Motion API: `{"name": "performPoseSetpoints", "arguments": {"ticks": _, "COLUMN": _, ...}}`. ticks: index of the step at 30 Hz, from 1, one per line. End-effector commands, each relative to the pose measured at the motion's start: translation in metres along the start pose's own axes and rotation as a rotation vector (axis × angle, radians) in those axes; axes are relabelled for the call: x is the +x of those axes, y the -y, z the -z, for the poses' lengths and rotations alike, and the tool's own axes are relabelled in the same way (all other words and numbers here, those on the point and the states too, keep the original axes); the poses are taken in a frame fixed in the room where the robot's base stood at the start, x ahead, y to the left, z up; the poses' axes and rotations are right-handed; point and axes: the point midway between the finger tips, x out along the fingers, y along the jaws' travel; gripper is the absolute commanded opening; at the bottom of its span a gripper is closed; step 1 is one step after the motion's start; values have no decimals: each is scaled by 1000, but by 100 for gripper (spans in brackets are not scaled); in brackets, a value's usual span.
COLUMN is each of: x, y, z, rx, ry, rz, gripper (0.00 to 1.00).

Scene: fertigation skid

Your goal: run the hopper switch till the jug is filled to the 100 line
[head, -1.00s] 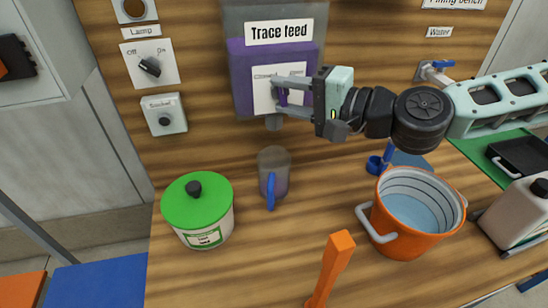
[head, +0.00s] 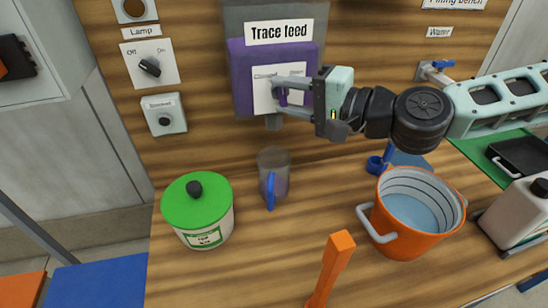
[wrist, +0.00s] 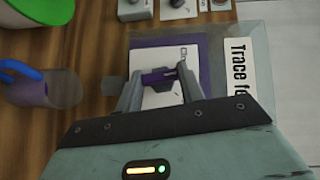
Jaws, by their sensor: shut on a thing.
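The hopper (head: 241,82), labelled "Trace feed", is mounted on the wooden wall and holds purple material. My gripper (head: 278,97) is shut on its purple switch (wrist: 158,76), in front of a white plate (head: 262,99). The switch is partly hidden by the fingers in the head view. A grey spout (head: 274,123) sticks out under the hopper. The clear jug (head: 274,166) with a blue handle stands upright on the bench below the spout, with purplish content inside. It also shows in the wrist view (wrist: 52,88). The 100 line and exact level are too small to read.
A green-lidded canister (head: 207,222) stands left of the jug. An orange bucket (head: 408,238) stands to the right, and an orange bar (head: 331,265) rises at the front. A lamp knob (head: 149,67) and another button (head: 164,118) are on the wall at left.

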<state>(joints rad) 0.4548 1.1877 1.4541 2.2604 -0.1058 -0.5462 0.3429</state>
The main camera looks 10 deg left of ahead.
Motion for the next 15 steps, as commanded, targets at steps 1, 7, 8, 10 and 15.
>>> {"name": "performPoseSetpoints", "arguments": {"ticks": 1, "x": 0, "y": -3, "z": -4, "rx": 2, "ry": 9, "rz": -5, "gripper": 16}}
{"name": "performPoseSetpoints", "arguments": {"ticks": 7, "x": 0, "y": -3, "z": -4, "rx": 2, "ry": 9, "rz": -6, "gripper": 16}}
{"name": "performPoseSetpoints", "arguments": {"ticks": 8, "x": 0, "y": -3, "z": -4, "rx": 2, "ry": 9, "rz": -6, "gripper": 16}}
{"name": "performPoseSetpoints", "arguments": {"ticks": 10, "x": 0, "y": -3, "z": -4, "rx": 2, "ry": 9, "rz": -6, "gripper": 16}}
{"name": "performPoseSetpoints", "arguments": {"ticks": 15, "x": 0, "y": 1, "z": -4, "rx": -18, "ry": 10, "rz": -23, "gripper": 16}}
